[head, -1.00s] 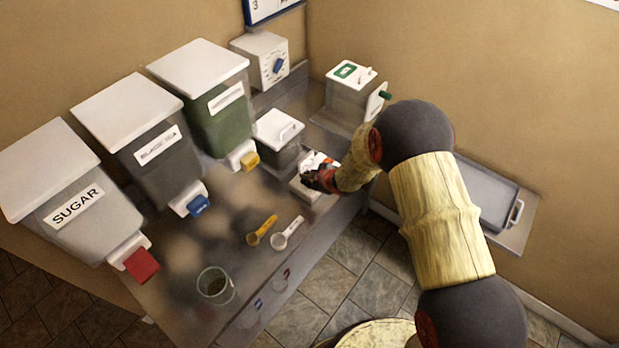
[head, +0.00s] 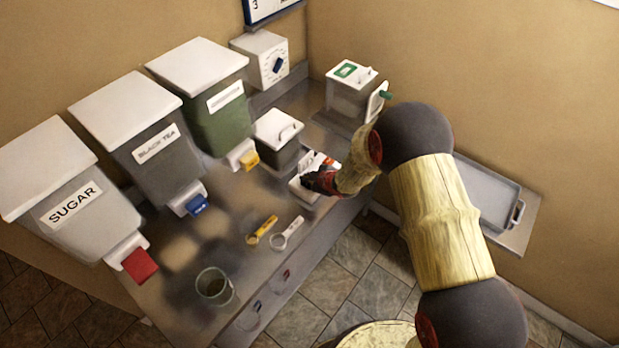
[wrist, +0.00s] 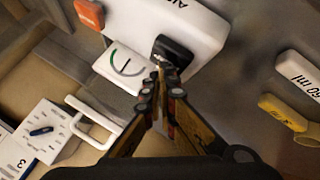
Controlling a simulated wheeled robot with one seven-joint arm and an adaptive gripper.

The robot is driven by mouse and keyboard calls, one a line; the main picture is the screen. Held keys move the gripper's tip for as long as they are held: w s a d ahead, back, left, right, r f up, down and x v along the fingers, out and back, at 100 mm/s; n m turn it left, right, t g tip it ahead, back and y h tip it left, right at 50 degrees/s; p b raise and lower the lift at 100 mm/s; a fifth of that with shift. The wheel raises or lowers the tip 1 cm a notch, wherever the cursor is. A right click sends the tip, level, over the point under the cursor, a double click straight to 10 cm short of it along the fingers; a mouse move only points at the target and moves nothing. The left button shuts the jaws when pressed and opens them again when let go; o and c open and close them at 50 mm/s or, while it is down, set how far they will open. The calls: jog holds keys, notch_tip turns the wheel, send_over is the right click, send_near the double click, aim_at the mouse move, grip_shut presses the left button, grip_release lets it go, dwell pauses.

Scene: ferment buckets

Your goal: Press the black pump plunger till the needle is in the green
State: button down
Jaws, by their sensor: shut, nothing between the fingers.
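The white pump box (wrist: 205,25), with partly visible lettering, lies under my gripper. Its black plunger (wrist: 174,52) stands just beyond my fingertips. A white gauge (wrist: 126,62) with a green arc sits beside the plunger; its needle is too small to read surely. My gripper (wrist: 160,76) is shut and empty, its tips at the near edge of the plunger; I cannot tell whether they touch. In the head view my gripper (head: 322,181) hides most of the pump (head: 303,189) and the whole plunger.
A lidded grey container (head: 278,138) with a handle stands close behind the pump. Two scoops (head: 287,234) and a glass (head: 214,287) lie toward the counter's front. Labelled dispensers, such as sugar (head: 75,190), line the left. An orange part (wrist: 90,14) sits on the pump's far side.

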jog(key=shift+s+f, duration=0.1)
jog(key=shift+r+p, duration=1.4)
jog(key=shift+r, duration=0.6)
jog(key=shift+r, duration=0.1)
notch_tip(320, 180, up, 5)
jog(key=p, duration=0.3)
jog(key=shift+p, duration=0.3)
dwell(1.2)
